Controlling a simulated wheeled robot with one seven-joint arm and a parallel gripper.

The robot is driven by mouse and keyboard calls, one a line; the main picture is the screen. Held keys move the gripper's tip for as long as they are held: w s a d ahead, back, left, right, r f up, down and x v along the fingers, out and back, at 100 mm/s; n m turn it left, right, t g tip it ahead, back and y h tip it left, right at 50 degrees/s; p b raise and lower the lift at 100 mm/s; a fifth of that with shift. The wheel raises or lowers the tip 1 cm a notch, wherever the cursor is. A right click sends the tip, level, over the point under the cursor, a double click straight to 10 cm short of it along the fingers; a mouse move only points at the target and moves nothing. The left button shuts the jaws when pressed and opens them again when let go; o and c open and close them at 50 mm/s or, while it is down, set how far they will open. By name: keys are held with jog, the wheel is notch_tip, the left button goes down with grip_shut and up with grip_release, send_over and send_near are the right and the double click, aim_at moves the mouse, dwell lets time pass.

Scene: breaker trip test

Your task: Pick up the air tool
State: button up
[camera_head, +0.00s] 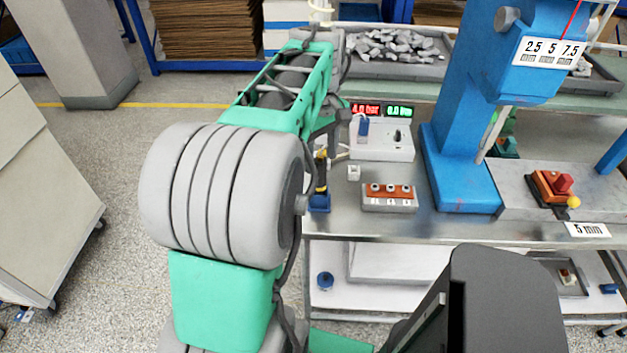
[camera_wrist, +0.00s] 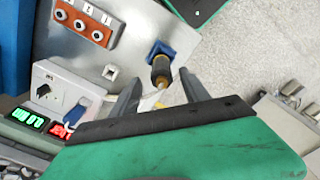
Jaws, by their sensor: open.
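The air tool, black and yellow, stands in a blue holder (camera_head: 319,204) at the near left edge of the steel bench. In the head view its body (camera_head: 321,172) shows beside my arm. In the wrist view the tool (camera_wrist: 161,71) is between the two dark fingers of my gripper (camera_wrist: 159,78), with its blue holder (camera_wrist: 160,50) beyond it. My gripper is open, with gaps showing between the fingers and the tool. A pale hose runs from the tool toward my gripper. In the head view my arm largely hides the gripper.
A white box with red and green displays (camera_head: 381,138) stands beside the tool. A small white cube (camera_head: 353,173) and an orange-topped block with several sockets (camera_head: 389,197) are to its right. A blue press column (camera_head: 452,140) rises farther right. Open floor lies left of the bench.

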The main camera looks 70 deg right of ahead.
aim_at(320, 179)
jog(key=f, duration=0.5)
jog(key=f+p, duration=0.1)
jog(key=f, duration=0.1)
jog(key=shift+a+f, duration=0.25)
jog(key=shift+c, duration=0.4)
grip_shut()
jog(key=shift+r, duration=0.1)
